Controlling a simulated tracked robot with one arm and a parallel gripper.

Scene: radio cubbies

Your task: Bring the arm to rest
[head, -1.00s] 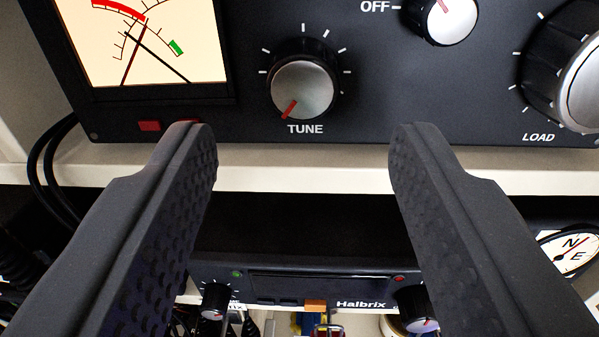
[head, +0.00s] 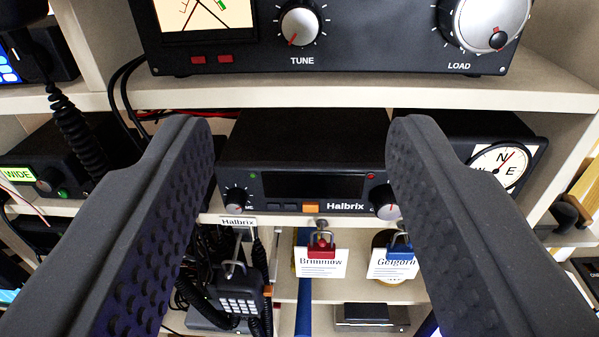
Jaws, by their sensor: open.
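My gripper (head: 298,130) is open and empty, its two dark textured fingers spread wide in the head view. It is in front of the shelves, apart from the things behind it. Between the fingers shows the black Halbrix radio (head: 318,165) on the middle shelf. Above it is the lower part of a black unit (head: 375,52) with the TUNE knob (head: 300,25) and LOAD knob (head: 480,18). The fingers hide parts of the shelf and the radio's surroundings.
A compass dial unit (head: 503,165) stands at right, a box marked WIDE (head: 60,170) at left. Below hang a handset with keypad (head: 240,297), a red padlock (head: 321,246) and a blue padlock (head: 400,248) with tags. A coiled cord (head: 72,130) hangs at left.

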